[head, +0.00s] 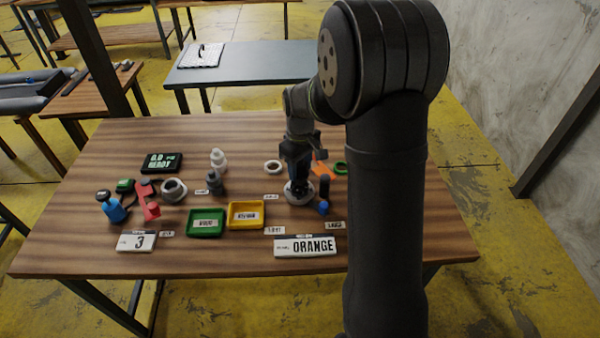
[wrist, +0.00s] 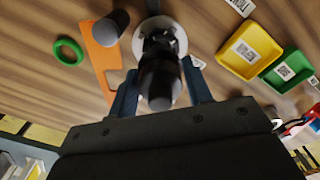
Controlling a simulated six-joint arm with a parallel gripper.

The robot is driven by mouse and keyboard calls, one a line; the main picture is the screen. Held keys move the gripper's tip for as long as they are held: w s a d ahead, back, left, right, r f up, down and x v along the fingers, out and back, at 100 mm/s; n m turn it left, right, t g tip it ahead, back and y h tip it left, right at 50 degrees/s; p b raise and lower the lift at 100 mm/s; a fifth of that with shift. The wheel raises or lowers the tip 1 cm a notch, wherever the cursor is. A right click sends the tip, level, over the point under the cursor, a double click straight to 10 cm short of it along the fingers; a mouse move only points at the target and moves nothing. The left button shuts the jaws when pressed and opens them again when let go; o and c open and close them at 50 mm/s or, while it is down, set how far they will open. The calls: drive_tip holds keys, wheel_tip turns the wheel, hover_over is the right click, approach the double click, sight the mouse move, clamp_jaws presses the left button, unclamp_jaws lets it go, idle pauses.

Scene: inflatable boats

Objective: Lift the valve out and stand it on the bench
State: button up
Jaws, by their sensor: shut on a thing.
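The dark valve (wrist: 160,82) stands between the two fingers of my gripper (wrist: 162,92) in the wrist view, with its rounded black end toward the camera. My gripper is shut on it. A pale round seat (wrist: 181,42) shows around the valve's far end. I cannot tell whether the valve is still in the seat or just above it. In the head view my gripper (head: 297,170) points down over the same pale seat (head: 290,198) on the wooden bench (head: 100,250). The fingers and arm hide most of the valve there.
An orange flat piece (wrist: 101,50), a dark grey cylinder (wrist: 112,24) and a green ring (wrist: 68,52) lie close by. A yellow tray (head: 233,222) and a green tray (head: 191,231) are to the left. An ORANGE sign (head: 305,246) stands in front.

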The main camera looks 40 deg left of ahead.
drive_tip(key=w+d+r, duration=0.4)
drive_tip(key=d+r, duration=0.3)
drive_tip(key=d, duration=0.3)
drive_tip(key=shift+m, duration=0.6)
drive_tip(key=s+a+f, duration=0.1)
drive_tip(key=a, duration=0.2)
drive_tip(key=s+a+f, duration=0.1)
drive_tip(key=a, duration=0.3)
drive_tip(key=s+a, duration=0.1)
drive_tip(key=a, duration=0.3)
drive_tip(key=shift+s+a+f, duration=0.15)
drive_tip(key=shift+s+f, duration=0.1)
drive_tip(key=shift+f, duration=0.15)
hover_over(259, 189)
wheel_tip(259, 189, down, 7)
drive_tip(key=shift+f, duration=2.05)
drive_tip(key=shift+f, duration=0.1)
drive_tip(key=o, duration=1)
